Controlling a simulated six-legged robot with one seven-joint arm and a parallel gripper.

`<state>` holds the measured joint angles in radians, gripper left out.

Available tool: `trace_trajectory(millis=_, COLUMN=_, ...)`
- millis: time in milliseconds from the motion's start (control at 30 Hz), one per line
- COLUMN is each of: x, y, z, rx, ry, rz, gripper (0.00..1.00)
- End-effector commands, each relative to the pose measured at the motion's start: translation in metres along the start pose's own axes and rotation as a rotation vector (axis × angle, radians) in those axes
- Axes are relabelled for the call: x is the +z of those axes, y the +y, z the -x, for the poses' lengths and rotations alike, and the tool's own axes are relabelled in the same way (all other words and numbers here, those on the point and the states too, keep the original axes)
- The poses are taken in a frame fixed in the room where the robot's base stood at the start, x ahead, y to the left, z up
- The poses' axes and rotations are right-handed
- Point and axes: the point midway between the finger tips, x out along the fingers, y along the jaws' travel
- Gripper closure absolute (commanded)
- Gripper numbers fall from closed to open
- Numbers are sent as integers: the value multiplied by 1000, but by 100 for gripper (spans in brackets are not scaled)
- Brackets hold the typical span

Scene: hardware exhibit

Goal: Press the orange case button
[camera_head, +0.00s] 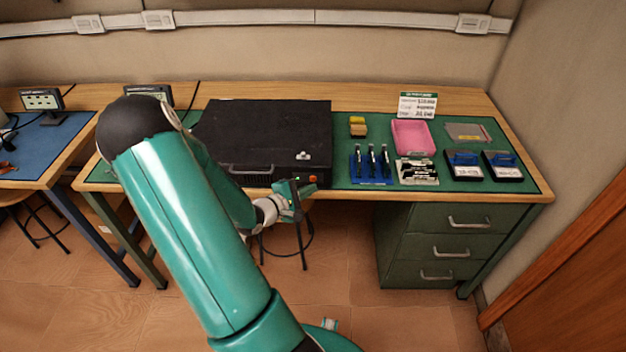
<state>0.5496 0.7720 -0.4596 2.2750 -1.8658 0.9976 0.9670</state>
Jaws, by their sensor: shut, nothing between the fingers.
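A black case (265,125) lies closed on the green mat of the workbench, with a handle (250,169) on its front face. The small orange button (313,179) shows at the right end of that front face. My gripper (298,188) is shut and empty, just left of the button and in front of the case's lower front edge. I cannot tell whether it touches the case or the button. My teal arm hides the left part of the case.
Right of the case stand a blue rack (370,167) of tools, a pink tray (412,137), a sign (417,105) and two blue-black boxes (463,165). Green drawers (440,245) are under the bench's right side. A stool (302,245) stands beneath my gripper.

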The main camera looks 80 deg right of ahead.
Motion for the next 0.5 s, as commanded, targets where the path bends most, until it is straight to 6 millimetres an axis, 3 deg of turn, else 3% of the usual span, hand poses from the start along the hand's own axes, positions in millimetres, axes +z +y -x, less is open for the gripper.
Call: trace_trajectory(millis=500, x=22, y=-22, z=31, rx=0, ry=2, rz=1, gripper=100)
